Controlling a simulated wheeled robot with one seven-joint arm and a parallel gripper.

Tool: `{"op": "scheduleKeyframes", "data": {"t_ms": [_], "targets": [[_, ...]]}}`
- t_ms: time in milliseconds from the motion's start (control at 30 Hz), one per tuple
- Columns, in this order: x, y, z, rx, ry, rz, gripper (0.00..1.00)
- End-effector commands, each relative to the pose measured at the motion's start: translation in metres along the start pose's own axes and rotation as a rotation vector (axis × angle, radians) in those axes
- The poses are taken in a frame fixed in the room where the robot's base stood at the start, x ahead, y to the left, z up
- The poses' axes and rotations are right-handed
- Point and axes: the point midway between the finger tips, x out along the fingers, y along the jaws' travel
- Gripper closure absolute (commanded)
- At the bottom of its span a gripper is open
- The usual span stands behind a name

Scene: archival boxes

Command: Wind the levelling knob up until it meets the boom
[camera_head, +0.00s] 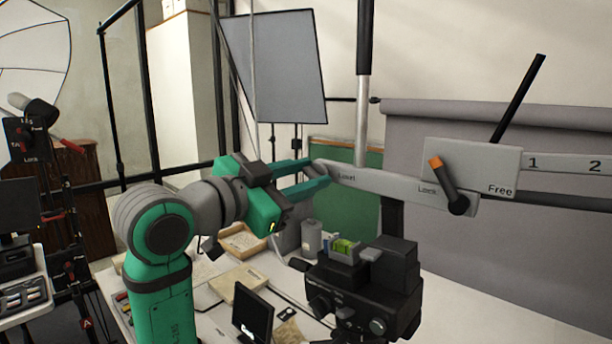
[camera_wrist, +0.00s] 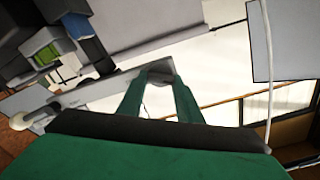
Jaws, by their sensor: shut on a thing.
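The boom (camera_head: 390,184) is a light grey bar running from the centre to the right, with a small, hard-to-read label near its left end. My gripper (camera_head: 322,175) reaches that left end from the left, with its green fingers on either side of a small grey piece. In the wrist view, my gripper (camera_wrist: 158,82) is shut on this grey piece, which looks like the levelling knob (camera_wrist: 160,73). It sits at the end of the boom (camera_wrist: 100,88). The fingers hide much of the knob, and I cannot tell whether there is a gap between it and the boom.
A black lever with an orange tip (camera_head: 436,162) stands between "Lock" and "Free" marks on a grey plate (camera_head: 480,160). A vertical post (camera_head: 363,100) rises behind the boom. A black camera-like device (camera_head: 365,290) stands below. Boxes (camera_head: 238,285) and a small screen (camera_head: 253,315) crowd the table.

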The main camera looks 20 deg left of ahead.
Motion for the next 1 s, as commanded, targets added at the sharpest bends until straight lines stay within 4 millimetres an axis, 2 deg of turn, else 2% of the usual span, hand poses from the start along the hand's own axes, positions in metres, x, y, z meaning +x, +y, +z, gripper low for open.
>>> {"op": "scheduleKeyframes", "data": {"t_ms": [167,200,267,300,667,767,1000], "targets": [[0.000,0.000,0.000,-0.001,-0.001,0.000,0.90],[0.000,0.000,0.000,-0.001,-0.001,0.000,0.66],[0.000,0.000,0.000,-0.001,-0.001,0.000,0.51],[0.000,0.000,0.000,-0.001,-0.001,0.000,0.49],[-0.005,-0.001,0.000,-0.002,0.000,-0.002,0.49],[-0.017,-0.001,0.000,-0.001,0.001,-0.003,0.49],[-0.061,0.000,0.000,-0.001,0.000,-0.002,0.49]]}}
